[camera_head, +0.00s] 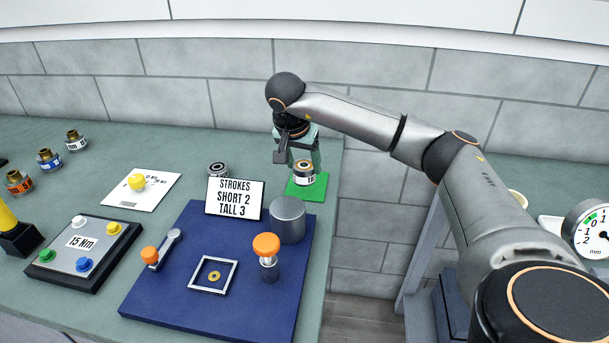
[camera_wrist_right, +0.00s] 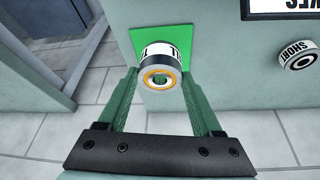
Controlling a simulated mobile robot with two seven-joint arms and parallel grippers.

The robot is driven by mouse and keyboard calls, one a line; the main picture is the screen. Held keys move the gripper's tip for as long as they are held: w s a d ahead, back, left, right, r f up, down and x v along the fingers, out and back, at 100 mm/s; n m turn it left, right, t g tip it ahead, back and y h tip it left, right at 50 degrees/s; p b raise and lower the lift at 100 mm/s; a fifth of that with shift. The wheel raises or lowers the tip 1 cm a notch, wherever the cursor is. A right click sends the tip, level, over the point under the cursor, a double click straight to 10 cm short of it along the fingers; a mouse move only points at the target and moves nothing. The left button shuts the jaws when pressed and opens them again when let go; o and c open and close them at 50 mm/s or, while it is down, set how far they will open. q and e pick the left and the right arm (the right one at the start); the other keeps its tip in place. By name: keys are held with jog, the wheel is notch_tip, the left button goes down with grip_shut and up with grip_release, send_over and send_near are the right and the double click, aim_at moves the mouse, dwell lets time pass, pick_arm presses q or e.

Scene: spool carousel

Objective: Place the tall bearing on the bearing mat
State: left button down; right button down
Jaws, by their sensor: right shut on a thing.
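The tall bearing (camera_head: 304,169) is a short metal cylinder with a white label band and an orange ring on top. It also shows in the right wrist view (camera_wrist_right: 160,57), with a label starting with T. My right gripper (camera_head: 302,160) is shut on it, and the green fingers sit on either side of it in the right wrist view (camera_wrist_right: 160,75). The bearing is upright over the green bearing mat (camera_head: 304,192); I cannot tell whether it touches the mat. The mat also shows in the right wrist view (camera_wrist_right: 140,38). My left gripper is not in view.
The short bearing (camera_head: 217,169) stands left of the mat, behind the strokes sign (camera_head: 235,198). A blue board (camera_head: 190,295) with a grey cylinder (camera_head: 288,220) and an orange knob (camera_head: 266,245) lies in front. The table's right edge is close to the mat.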

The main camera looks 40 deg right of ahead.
aim_at(305, 176)
jog(key=shift+w+d+f, duration=0.2)
jog(key=shift+d+f, duration=0.15)
jog(key=shift+f, duration=0.1)
jog(key=shift+w+d+f, duration=0.1)
jog(key=shift+f, duration=1.6)
jog(key=shift+f, duration=0.2)
jog(key=shift+c, duration=0.2)
grip_release()
